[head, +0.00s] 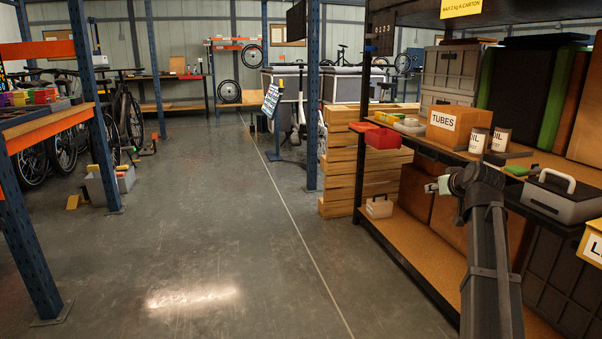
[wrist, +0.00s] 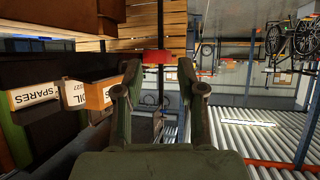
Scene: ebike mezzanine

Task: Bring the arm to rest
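My gripper (head: 437,186) is in front of the right-hand shelf rack in the head view, below the level of the shelf with the tins. My dark arm rises to it from the lower right. In the wrist view the two fingers of my gripper (wrist: 159,76) stand wide apart, with nothing held between them. A red shape (wrist: 157,57) shows beyond the fingertips, apart from them. The gripper is small in the head view, and its fingers are hard to make out there.
The rack shelf holds a red bin (head: 383,138), a TUBES carton (head: 452,127), tins (head: 479,140) and a grey case with a handle (head: 561,197). A white-handled box (head: 379,207) sits on the lower shelf (head: 420,250).

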